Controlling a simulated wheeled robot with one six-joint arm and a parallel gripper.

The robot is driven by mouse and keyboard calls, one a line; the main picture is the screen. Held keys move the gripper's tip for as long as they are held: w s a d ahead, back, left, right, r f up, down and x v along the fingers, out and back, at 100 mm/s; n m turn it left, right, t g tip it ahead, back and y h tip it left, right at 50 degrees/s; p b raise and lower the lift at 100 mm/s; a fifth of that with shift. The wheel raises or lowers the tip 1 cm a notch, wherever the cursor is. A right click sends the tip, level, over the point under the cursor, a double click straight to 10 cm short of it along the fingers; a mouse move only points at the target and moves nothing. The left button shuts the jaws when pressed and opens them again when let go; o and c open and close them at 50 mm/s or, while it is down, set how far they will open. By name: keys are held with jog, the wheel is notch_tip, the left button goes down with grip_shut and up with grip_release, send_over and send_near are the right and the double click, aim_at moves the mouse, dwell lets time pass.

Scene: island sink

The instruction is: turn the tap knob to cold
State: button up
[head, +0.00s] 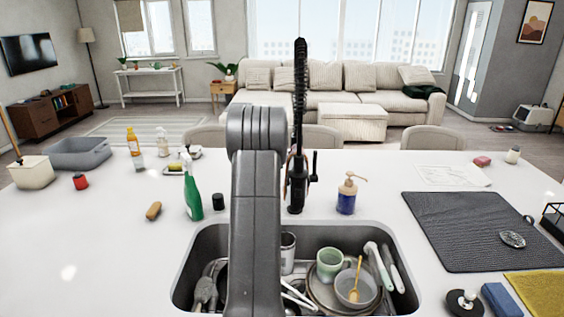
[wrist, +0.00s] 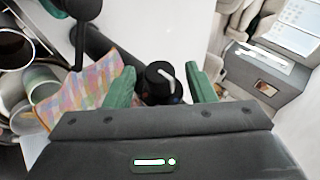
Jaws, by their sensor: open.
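The black tap (head: 297,190) stands behind the sink, with a tall coiled spout and a thin side lever. In the wrist view a round black knob (wrist: 160,88) with a white pointer mark sits between the two green fingers of my gripper (wrist: 160,80). My gripper is open, with one finger on each side of the knob. Gaps seem to show beside the knob, and I cannot tell whether either finger touches it. In the head view my arm hides the gripper and the knob cannot be made out.
The sink (head: 400,270) holds several dishes. A green spray bottle (head: 193,195) and a soap dispenser (head: 346,195) stand behind it. A dark drying mat (head: 465,225) lies right. A patterned cloth (wrist: 85,85) is left of the fingers in the wrist view.

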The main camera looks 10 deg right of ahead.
jog(key=b+v, duration=0.1)
jog(key=v, duration=0.9)
jog(key=shift+s+r, duration=0.15)
jog(key=shift+r, duration=0.05)
jog(key=shift+a, duration=0.1)
jog(key=p+x, duration=0.2)
jog(key=x, duration=1.1)
jog(key=shift+w+d+f, duration=0.2)
jog(key=shift+f, duration=0.05)
